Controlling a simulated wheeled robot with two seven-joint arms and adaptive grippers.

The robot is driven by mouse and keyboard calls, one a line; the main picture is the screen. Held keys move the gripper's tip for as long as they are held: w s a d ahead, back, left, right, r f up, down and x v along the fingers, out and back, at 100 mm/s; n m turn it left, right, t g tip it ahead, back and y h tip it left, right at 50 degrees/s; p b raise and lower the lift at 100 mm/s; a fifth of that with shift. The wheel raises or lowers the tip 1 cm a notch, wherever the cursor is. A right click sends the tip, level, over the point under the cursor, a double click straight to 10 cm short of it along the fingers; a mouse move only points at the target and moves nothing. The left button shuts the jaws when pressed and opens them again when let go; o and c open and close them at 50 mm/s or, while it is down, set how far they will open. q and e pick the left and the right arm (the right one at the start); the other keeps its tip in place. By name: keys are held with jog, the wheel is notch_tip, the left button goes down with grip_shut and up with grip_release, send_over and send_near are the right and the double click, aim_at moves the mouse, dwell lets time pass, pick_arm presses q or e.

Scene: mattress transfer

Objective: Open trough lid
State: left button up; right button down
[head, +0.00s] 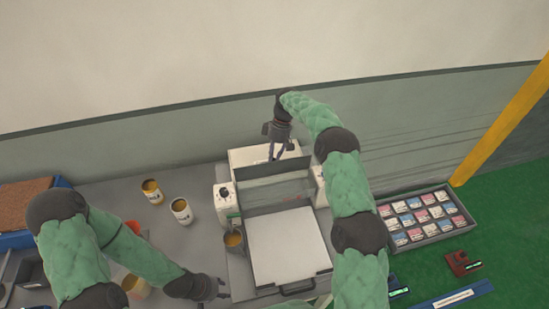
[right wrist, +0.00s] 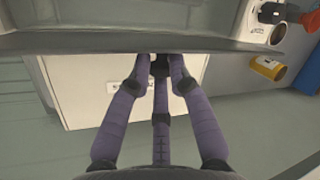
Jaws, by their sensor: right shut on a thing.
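The trough (head: 236,215) stands in the middle of the bench, with a pale flat sheet or tray (head: 288,245) in front of it. Its grey lid (head: 262,178) appears as a raised panel across the back. My right gripper (head: 279,153) points down at the lid's upper edge from behind. In the right wrist view its purple fingers (right wrist: 160,65) close together at a grey edge (right wrist: 220,42), and their tips are partly hidden there. My left gripper (head: 224,288) is low on the left, apart from the trough, with its dark fingers spread and empty.
A grey tray of small boxes (head: 382,212) lies on the right. The wall (head: 120,155) is close behind the bench.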

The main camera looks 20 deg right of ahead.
jog(key=shift+w+f+g, duration=0.4)
jog(key=shift+w+f, duration=0.05)
jog(key=shift+f, duration=0.25)
jog(key=shift+w+f+g, duration=0.15)
jog(key=shift+g, duration=0.25)
jog(key=c, duration=1.1)
grip_release()
jog(key=shift+o, duration=0.2)
notch_tip(320, 180, up, 10)
jog(key=shift+w, duration=0.25)
